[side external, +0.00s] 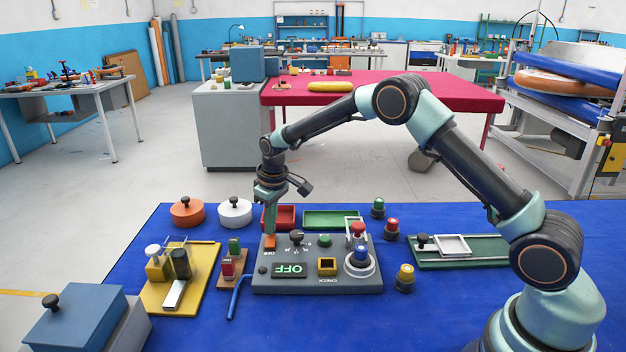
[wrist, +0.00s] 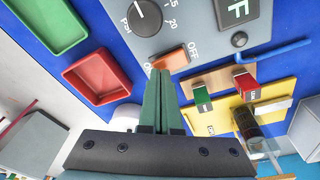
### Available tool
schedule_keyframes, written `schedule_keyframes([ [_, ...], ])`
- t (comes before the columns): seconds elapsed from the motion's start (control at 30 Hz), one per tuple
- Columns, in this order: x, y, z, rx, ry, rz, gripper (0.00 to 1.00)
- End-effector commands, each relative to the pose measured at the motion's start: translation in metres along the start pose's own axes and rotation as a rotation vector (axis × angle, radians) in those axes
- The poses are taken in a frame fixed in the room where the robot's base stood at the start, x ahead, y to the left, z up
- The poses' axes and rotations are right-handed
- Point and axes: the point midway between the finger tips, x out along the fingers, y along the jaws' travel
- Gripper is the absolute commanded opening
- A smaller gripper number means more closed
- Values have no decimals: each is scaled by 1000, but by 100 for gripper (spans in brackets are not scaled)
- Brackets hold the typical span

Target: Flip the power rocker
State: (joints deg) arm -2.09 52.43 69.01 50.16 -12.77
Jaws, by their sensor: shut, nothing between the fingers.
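The power rocker is an orange block (side external: 269,242) at the back left corner of the grey control panel (side external: 335,282). In the wrist view the rocker (wrist: 171,59) lies just beyond my fingertips, with an OFF label beside one end. The label at its other end is partly hidden. The panel's display (side external: 290,269) reads OFF in green. My gripper (side external: 270,229) points down right over the rocker. In the wrist view its green fingers (wrist: 160,76) are together and empty, close to the rocker's edge; I cannot tell if they touch it.
Red (side external: 284,217) and green (side external: 331,219) trays lie behind.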

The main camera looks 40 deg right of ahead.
Motion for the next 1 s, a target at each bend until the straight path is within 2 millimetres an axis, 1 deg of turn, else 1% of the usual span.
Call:
schedule_keyframes([
  [0.7, 9, 0, 2, 0, -1, 0, 0],
  [0.83, 6, 0, 1, 0, -1, 0, 0],
  [1.0, -7, 0, -1, 0, 0, 0, 0],
])
